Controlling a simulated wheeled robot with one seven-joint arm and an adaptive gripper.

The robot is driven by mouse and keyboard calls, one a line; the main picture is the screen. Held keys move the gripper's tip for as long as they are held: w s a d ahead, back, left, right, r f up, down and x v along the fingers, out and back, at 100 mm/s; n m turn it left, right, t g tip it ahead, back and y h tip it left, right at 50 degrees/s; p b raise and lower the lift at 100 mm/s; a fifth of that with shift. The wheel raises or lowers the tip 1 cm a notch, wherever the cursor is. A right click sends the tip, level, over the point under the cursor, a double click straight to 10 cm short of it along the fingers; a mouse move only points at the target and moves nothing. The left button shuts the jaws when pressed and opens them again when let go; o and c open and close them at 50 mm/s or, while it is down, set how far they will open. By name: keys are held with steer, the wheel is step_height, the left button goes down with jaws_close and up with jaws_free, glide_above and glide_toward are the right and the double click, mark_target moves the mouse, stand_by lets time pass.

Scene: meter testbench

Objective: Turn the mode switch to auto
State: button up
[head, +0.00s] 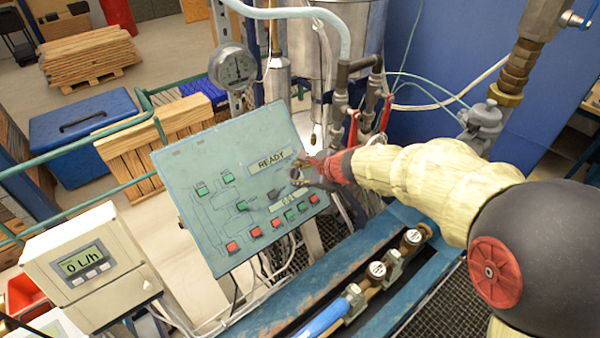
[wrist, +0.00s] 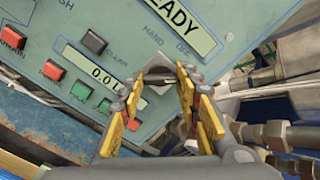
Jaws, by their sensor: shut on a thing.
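The teal control panel (head: 185,190) stands tilted in the middle of the head view, with "READY" on its display (head: 271,159). My gripper (head: 301,173) reaches it from the right, at the panel's right edge below that display. In the wrist view my gripper (wrist: 160,78) has its two fingertips closed around the small mode switch (wrist: 160,86), near the "HAND" lettering. The fingers hide most of the switch, so I cannot tell which way it points.
A dark square button (wrist: 93,42) and red and green buttons, such as a red one (wrist: 54,70), sit left of my fingers. A second display (wrist: 92,66) lies below. Pipes and hoses (wrist: 275,132) crowd the right. A flow meter box (head: 95,265) stands left.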

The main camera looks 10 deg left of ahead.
steer(key=o, duration=1.2)
steer(key=shift+c, duration=0.2)
steer(key=shift+s+d+r, duration=0.2)
steer(key=shift+d+r, duration=0.1)
steer(key=shift+r, duration=0.15)
steer(key=v, duration=1)
steer(key=shift+s+d+r, duration=0.15)
steer(key=shift+s+d, duration=0.1)
